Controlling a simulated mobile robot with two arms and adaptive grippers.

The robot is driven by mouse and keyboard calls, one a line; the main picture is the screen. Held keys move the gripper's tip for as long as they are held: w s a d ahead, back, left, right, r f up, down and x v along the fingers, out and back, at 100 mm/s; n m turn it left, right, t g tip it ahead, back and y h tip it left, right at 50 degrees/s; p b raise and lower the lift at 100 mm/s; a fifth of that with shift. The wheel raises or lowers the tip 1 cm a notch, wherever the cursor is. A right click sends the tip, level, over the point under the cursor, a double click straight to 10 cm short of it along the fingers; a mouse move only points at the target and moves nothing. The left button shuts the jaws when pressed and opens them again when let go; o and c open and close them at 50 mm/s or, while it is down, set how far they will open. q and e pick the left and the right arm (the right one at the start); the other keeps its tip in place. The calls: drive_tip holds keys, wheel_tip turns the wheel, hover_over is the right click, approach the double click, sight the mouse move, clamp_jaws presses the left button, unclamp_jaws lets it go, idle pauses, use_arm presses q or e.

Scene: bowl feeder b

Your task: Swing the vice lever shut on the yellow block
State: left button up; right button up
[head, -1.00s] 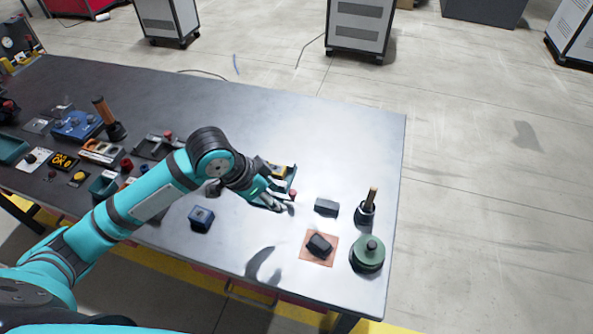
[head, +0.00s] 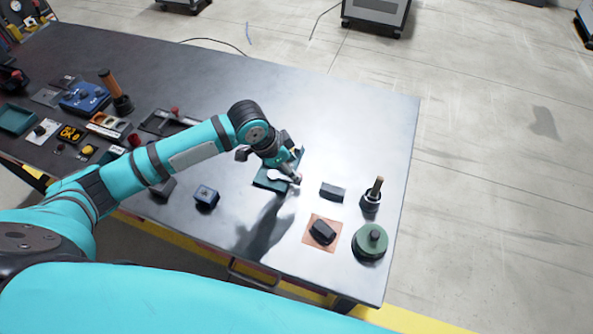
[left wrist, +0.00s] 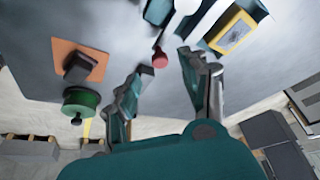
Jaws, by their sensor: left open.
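The vice (head: 264,183) is a dark teal fixture on the bench, partly hidden under my left arm in the head view. In the left wrist view the yellow block (left wrist: 236,31) sits at the vice, with a grey patch on its face. The lever's red knob (left wrist: 160,58) is near the fingertips, to the left of the yellow block. My left gripper (left wrist: 164,68) is open, its two fingers on either side of the knob in the picture; I cannot tell whether they touch it. In the head view the left gripper (head: 290,172) is low over the vice. My right gripper is out of view.
To the right lie a dark grey block (head: 332,191), a wooden-handled tool (head: 372,196), an orange mat (head: 310,243) bearing a dark piece, and a green round weight (head: 370,243). Several fixtures fill the bench's left part.

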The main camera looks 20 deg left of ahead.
use_arm(q)
drive_tip(key=x, duration=0.3)
drive_tip(key=shift+w+d+f, duration=0.1)
drive_tip(key=shift+d+f, duration=0.05)
drive_tip(key=shift+f, duration=0.2)
drive_tip(key=shift+w+d+f, duration=0.1)
drive_tip(key=shift+d+f, duration=0.05)
drive_tip(key=shift+f, duration=0.25)
clamp_jaws()
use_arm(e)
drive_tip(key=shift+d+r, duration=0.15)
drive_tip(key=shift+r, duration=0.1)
